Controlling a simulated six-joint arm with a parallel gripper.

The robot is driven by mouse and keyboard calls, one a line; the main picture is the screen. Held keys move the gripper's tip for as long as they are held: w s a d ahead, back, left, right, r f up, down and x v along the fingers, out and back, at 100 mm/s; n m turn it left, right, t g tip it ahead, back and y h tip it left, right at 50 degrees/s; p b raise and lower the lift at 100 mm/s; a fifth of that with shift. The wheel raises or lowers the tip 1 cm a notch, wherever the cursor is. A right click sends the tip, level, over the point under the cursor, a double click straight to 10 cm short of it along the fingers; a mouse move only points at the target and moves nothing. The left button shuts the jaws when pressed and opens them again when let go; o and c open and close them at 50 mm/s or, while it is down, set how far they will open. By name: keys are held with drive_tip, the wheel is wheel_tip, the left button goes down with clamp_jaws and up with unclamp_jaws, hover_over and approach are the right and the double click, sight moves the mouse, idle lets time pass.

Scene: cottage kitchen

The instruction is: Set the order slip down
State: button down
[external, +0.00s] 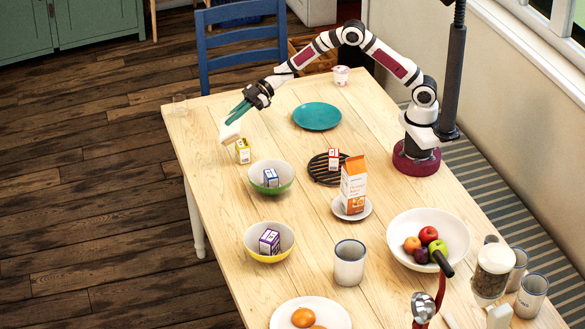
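The order slip (229,132) is a small white piece at the tips of my gripper (235,118), near the table's left edge in the external view. The teal fingers point down and to the left and look shut on the slip. The slip is tilted. It appears to be held above the wooden table (215,160), but its exact height is hard to tell. Any writing on it is too small to see.
A teal plate (316,116) lies to the right, and a green bowl (283,188) is nearer the camera. Bare table lies around the gripper.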

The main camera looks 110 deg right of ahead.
drive_tip(key=w+a+f, duration=0.7)
drive_tip(key=a+f, duration=0.1)
drive_tip(key=f, duration=0.3)
drive_tip(key=shift+a, duration=0.4)
drive_tip(key=c, duration=1.1)
unclamp_jaws()
drive_tip(key=shift+f, duration=0.1)
